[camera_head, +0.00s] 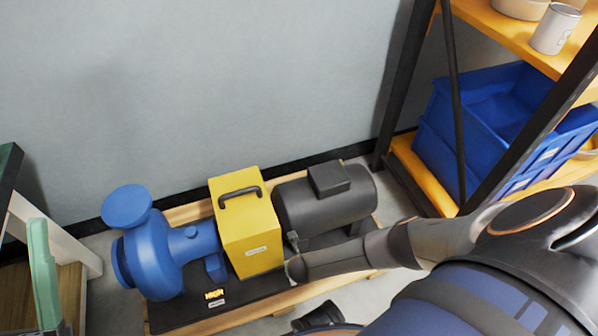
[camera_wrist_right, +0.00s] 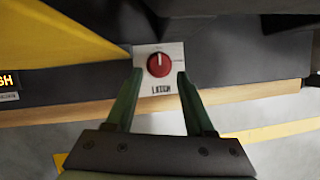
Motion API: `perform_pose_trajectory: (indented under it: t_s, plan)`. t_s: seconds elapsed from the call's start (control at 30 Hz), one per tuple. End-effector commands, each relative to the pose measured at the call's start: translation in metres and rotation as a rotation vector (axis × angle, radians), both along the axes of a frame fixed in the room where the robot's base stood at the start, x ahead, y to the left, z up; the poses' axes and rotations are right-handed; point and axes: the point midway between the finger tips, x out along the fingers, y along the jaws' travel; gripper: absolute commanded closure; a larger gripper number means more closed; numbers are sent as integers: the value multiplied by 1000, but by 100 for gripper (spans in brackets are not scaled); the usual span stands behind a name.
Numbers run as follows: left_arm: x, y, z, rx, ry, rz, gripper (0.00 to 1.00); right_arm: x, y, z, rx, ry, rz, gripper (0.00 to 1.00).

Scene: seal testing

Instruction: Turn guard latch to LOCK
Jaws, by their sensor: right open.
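The latch panel (camera_wrist_right: 150,88) is a small pale plate marked LATCH. Its round red knob (camera_wrist_right: 159,65) has a white mark pointing up. Small labels above and right of the knob are too small to read. My right gripper (camera_wrist_right: 158,76) is open, its green fingers either side of the panel's lower part, just below the knob in the picture. I cannot tell whether they touch it. In the head view my right arm reaches beside the yellow guard (camera_head: 245,225) and hides the latch. A green finger-like part (camera_head: 42,275), seemingly my left gripper, stands at the left edge.
A blue pump (camera_head: 155,250) and a dark motor (camera_head: 325,205) flank the guard on a wooden-edged base (camera_head: 180,325). A lit HIGH sign (camera_head: 214,294) sits in front. A shelf with blue crates (camera_head: 470,130) stands at the right.

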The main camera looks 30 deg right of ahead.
Motion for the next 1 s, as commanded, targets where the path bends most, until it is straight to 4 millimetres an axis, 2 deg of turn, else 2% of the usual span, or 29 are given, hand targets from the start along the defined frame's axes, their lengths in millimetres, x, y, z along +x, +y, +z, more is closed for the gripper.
perform_pose_trajectory:
  t_s: [0.03, 0.1, 0.4, 0.6, 1.0]
  plan:
    - [0, 1, 18, -7, -2, 0, 46, -5, 3, 18, 3, 2, 1, 46]
    - [-1, 2, 29, -7, -9, 2, 46, -9, 5, 30, 2, 1, 3, 46]
    - [-2, 6, 64, 31, -58, 49, 46, -25, 14, 72, 0, 1, 2, 46]
    - [-2, 7, 68, 41, -59, 61, 46, -30, 16, 81, 0, 1, 2, 46]
    - [-3, 7, 66, 40, -54, 63, 46, -30, 17, 81, 0, 1, 2, 46]
